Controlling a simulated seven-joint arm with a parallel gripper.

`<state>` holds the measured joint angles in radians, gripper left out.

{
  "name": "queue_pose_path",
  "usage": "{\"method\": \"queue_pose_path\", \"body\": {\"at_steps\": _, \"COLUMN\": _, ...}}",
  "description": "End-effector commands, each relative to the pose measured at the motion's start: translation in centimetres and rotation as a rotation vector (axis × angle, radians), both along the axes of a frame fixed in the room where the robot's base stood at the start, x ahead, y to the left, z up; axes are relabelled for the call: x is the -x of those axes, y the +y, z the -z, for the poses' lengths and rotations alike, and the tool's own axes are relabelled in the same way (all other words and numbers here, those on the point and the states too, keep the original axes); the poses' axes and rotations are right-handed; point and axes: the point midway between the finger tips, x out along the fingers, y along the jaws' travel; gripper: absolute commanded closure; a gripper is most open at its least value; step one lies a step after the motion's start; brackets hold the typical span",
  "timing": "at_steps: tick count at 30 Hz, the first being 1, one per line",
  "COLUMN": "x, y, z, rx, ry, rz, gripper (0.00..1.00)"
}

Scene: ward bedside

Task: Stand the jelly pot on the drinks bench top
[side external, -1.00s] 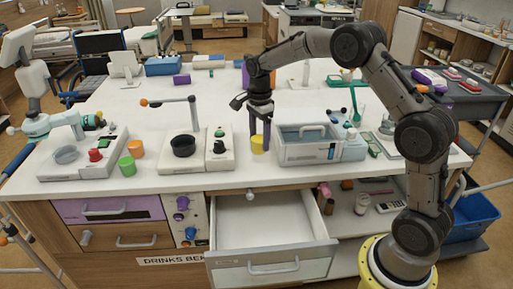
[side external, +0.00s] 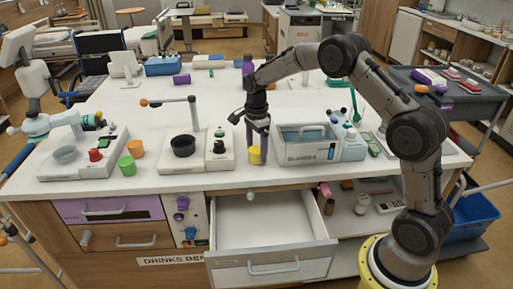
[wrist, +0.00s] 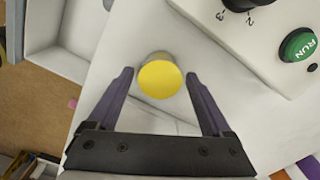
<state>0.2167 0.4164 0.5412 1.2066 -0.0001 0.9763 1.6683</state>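The likely jelly pot is a small yellow pot (side external: 254,156) near the front edge of the white drinks bench top (side external: 215,179), above the open drawer. In the wrist view the pot (wrist: 160,80) shows a round yellow top and a sliver of grey side. My gripper (side external: 256,160) points down at the pot. In the wrist view its two dark fingers (wrist: 158,75) are apart, one on each side of the pot, with a visible gap on both sides. The pot looks upright; its base is hard to see.
A grey-white bin (side external: 292,151) stands just right of my gripper. An open drawer (side external: 265,222) juts out below.

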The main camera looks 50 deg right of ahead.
Motion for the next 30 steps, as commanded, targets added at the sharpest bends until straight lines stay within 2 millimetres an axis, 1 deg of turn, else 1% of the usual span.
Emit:
{"method": "queue_pose_path", "body": {"at_steps": 1, "x": 0.0, "y": 0.0, "z": 0.0, "rx": 0.000, "ry": 0.001, "rz": 0.000, "gripper": 0.05}}
{"method": "queue_pose_path", "body": {"at_steps": 2, "x": 0.0, "y": 0.0, "z": 0.0, "rx": 0.000, "ry": 0.001, "rz": 0.000, "gripper": 0.00}}
{"method": "queue_pose_path", "body": {"at_steps": 10, "x": 0.0, "y": 0.0, "z": -0.1, "rx": 0.000, "ry": 0.000, "rz": 0.000, "gripper": 0.00}}
{"method": "queue_pose_path", "body": {"at_steps": 14, "x": -0.1, "y": 0.0, "z": -1.2, "rx": 0.001, "ry": -0.002, "rz": 0.000, "gripper": 0.00}}
{"method": "queue_pose_path", "body": {"at_steps": 17, "x": -0.1, "y": 0.0, "z": -2.9, "rx": 0.002, "ry": -0.005, "rz": 0.000, "gripper": 0.00}}
{"method": "queue_pose_path", "body": {"at_steps": 24, "x": -0.1, "y": 0.0, "z": -7.8, "rx": 0.001, "ry": -0.004, "rz": 0.000, "gripper": 0.00}}
{"method": "queue_pose_path", "body": {"at_steps": 30, "x": 0.0, "y": 0.0, "z": -11.0, "rx": 0.001, "ry": -0.002, "rz": 0.000, "gripper": 0.00}}
